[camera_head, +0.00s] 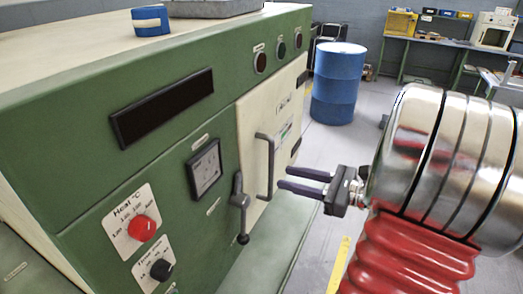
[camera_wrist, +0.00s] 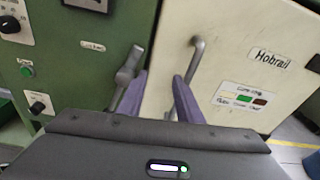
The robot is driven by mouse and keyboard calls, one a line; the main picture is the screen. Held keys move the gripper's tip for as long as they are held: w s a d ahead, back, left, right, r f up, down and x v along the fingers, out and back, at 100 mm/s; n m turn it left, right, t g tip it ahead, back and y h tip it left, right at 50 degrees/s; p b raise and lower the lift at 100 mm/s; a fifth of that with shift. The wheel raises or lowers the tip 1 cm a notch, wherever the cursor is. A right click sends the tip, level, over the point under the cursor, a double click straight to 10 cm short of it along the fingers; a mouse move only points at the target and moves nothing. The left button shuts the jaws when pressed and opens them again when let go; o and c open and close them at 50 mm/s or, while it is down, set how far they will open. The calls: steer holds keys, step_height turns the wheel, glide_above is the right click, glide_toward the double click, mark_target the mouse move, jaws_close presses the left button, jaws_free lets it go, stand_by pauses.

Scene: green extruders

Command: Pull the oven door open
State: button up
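The oven door (camera_head: 252,120) is a cream panel in a green machine; it appears shut. It has a grey vertical bar handle (camera_head: 270,165), which also shows in the wrist view (camera_wrist: 197,55). A grey lever (camera_head: 240,205) with a dark knob is left of the handle, on the green front; it shows in the wrist view (camera_wrist: 128,75). My gripper (camera_head: 283,178) is just right of the handle, purple fingers apart and empty. In the wrist view, my gripper (camera_wrist: 158,82) has its right finger overlapping the handle's lower part and its left finger beside the lever.
The green machine front (camera_head: 140,165) carries a red heat knob (camera_head: 142,228), a dark knob (camera_head: 161,270) and a gauge (camera_head: 205,168). A blue barrel (camera_head: 338,85) stands behind on the grey floor. A workbench (camera_head: 440,42) is at the back. Floor between machine and barrel is clear.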

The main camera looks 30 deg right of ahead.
steer(key=s+d+m+t+h, duration=0.1)
steer(key=d+m+t+h, duration=0.1)
steer(key=d, duration=0.4)
steer(key=shift+s+r+m, duration=0.25)
steer(key=shift+r+m, duration=0.05)
steer(key=shift+m, duration=0.3)
steer(key=x, duration=1.4)
steer(key=shift+r, duration=0.2)
steer(key=shift+c, duration=0.5)
jaws_close()
